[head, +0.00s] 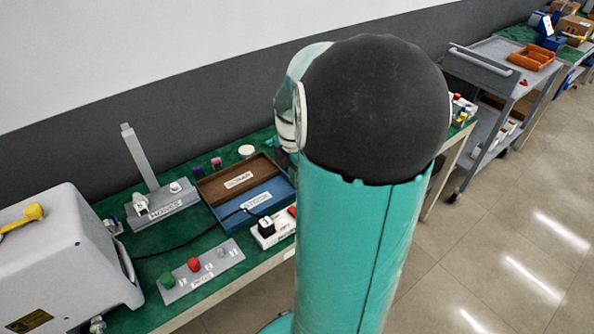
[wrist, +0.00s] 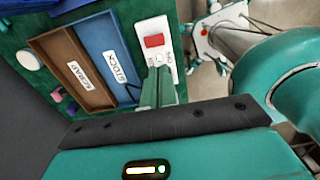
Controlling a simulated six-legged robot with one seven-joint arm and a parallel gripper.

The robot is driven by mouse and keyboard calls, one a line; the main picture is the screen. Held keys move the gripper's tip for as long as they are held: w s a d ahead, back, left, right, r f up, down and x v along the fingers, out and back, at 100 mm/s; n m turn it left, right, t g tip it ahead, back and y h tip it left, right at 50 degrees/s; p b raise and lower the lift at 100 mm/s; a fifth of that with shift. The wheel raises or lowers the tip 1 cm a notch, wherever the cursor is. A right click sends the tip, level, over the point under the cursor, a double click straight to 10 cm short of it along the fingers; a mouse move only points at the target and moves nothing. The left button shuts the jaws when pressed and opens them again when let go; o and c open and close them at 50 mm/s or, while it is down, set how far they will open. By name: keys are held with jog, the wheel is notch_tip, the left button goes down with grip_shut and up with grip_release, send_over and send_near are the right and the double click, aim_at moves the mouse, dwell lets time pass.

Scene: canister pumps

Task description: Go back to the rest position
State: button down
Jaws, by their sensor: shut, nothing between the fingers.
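My gripper (wrist: 158,88) shows in the wrist view as two teal fingers pressed together with nothing between them. Its tips are beside the white switch box (wrist: 151,27) with a red rocker, and the blue STOCK tray (wrist: 106,50) is to the left. I cannot tell its height above the bench. In the head view my teal arm with its black round joint fills the middle and hides the gripper almost completely.
The green bench (head: 143,305) holds a brown tray (head: 217,187), a button panel (head: 172,294), a grey post fixture (head: 176,210) and a large grey case (head: 60,255) with a yellow handle. A grey cart (head: 490,65) stands at the right. The tiled floor (head: 500,220) is clear.

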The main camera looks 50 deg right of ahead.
jog(key=shift+r, duration=0.9)
jog(key=s+a+r+m+t, duration=0.1)
jog(key=a+r+m+t, duration=0.1)
jog(key=a+m, duration=0.3)
jog(key=s+a+r+m+t, duration=0.1)
jog(key=a+r+m, duration=0.4)
jog(key=a, duration=0.9)
jog(key=s+a+r+m+t, duration=0.1)
jog(key=a+r+m, duration=0.3)
jog(key=a, duration=0.5)
jog(key=shift+s+a+m+t, duration=0.3)
jog(key=shift+m+t, duration=0.4)
jog(key=shift+t, duration=0.2)
jog(key=shift+r, duration=0.1)
